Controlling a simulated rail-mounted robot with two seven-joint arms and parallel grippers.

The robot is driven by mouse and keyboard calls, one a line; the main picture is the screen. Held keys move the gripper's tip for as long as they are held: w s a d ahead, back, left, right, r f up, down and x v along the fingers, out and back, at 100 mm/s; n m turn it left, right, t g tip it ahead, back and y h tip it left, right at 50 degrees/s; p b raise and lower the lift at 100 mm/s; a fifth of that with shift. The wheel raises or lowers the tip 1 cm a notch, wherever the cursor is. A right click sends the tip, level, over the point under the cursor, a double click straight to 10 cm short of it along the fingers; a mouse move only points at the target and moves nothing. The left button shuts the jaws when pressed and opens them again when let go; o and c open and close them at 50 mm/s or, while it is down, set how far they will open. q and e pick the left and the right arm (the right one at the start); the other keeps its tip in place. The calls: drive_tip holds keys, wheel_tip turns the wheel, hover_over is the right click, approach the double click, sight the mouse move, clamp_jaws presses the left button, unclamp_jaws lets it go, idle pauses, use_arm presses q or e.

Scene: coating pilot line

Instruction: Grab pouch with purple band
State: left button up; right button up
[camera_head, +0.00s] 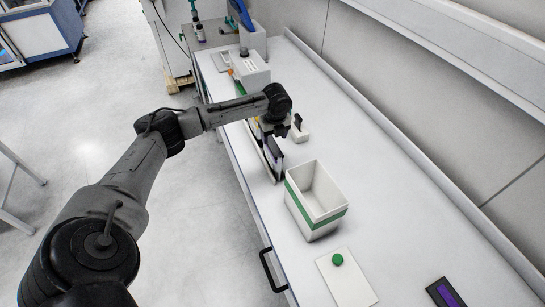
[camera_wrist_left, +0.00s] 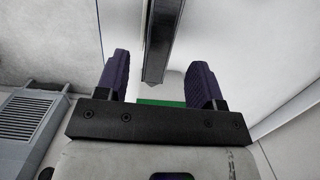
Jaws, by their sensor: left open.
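My left gripper (camera_head: 274,133) is over the bench, above a dark upright panel-like item (camera_head: 273,158) with a purple tint, partly hidden by the gripper. I cannot tell whether it is the pouch. In the left wrist view my gripper (camera_wrist_left: 157,85) has its two purple-grey fingers wide apart with nothing gripped. A dark grey narrow strip (camera_wrist_left: 160,40) shows between and beyond the fingers, apart from them; I cannot tell what it is. A dark flat piece with a purple band (camera_head: 445,293) lies at the bench's lower right. My right gripper is out of view.
A white open box with a green band (camera_head: 316,205) stands just in front of the upright item. A white plate with a green knob (camera_head: 345,280) lies nearer. A white box-shaped device (camera_head: 252,72) stands behind the gripper. A wall and ledge run along the bench's right side.

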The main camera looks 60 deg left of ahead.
sight(272, 143)
use_arm(q)
drive_tip(key=shift+a+f, duration=0.2)
drive_tip(key=shift+f, duration=1.05)
drive_tip(key=shift+a+f, duration=0.2)
drive_tip(key=shift+f, duration=1.1)
drive_tip(key=shift+a+f, duration=0.2)
drive_tip(key=shift+f, duration=1.05)
drive_tip(key=c, duration=1)
